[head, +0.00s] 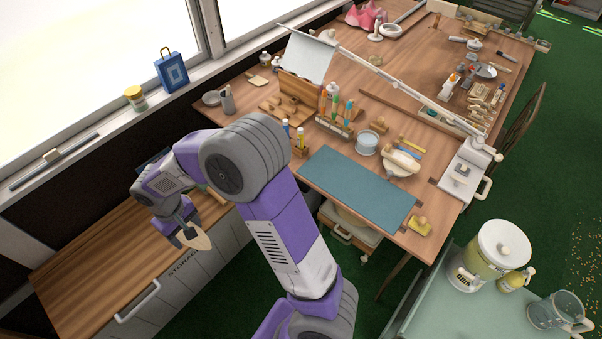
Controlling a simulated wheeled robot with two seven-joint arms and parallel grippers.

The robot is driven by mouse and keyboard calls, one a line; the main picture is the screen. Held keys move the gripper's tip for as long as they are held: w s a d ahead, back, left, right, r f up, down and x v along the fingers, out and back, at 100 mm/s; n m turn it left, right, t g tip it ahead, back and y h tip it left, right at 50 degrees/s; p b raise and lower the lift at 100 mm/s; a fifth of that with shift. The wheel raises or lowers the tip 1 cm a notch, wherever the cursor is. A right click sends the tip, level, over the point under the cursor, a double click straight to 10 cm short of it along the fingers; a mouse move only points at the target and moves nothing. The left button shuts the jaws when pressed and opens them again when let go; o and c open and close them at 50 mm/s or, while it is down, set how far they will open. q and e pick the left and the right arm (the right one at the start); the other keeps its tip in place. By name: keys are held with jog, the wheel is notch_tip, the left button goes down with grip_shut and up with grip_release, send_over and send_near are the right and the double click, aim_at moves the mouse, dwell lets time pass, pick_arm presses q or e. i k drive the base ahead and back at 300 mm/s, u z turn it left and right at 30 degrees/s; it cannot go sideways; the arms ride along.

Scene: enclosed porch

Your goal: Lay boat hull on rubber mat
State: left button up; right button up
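The rubber mat is a flat, bare teal rectangle (357,188) on the near part of the wooden workbench. My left gripper (187,232) hangs at the left of the head view, over the front edge of a low wooden-topped storage cabinet. It is shut on a pale, pointed wooden piece that looks like the boat hull (201,240). The fingers and wrist hide part of the piece. The gripper is well to the left of the mat and apart from it. My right gripper does not show.
The workbench (437,235) holds paint bottles, a round tin (367,143), a white dish (402,162) and a yellow block (419,226) around the mat. A lamp arm spans the bench. The cabinet top (95,255) is largely clear. A green side table (455,310) carries a dispenser and jug.

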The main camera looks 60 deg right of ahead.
aim_at(363, 189)
jog(key=i, duration=0.75)
jog(key=z, duration=3.2)
jog(key=i, duration=0.5)
jog(key=z, duration=0.05)
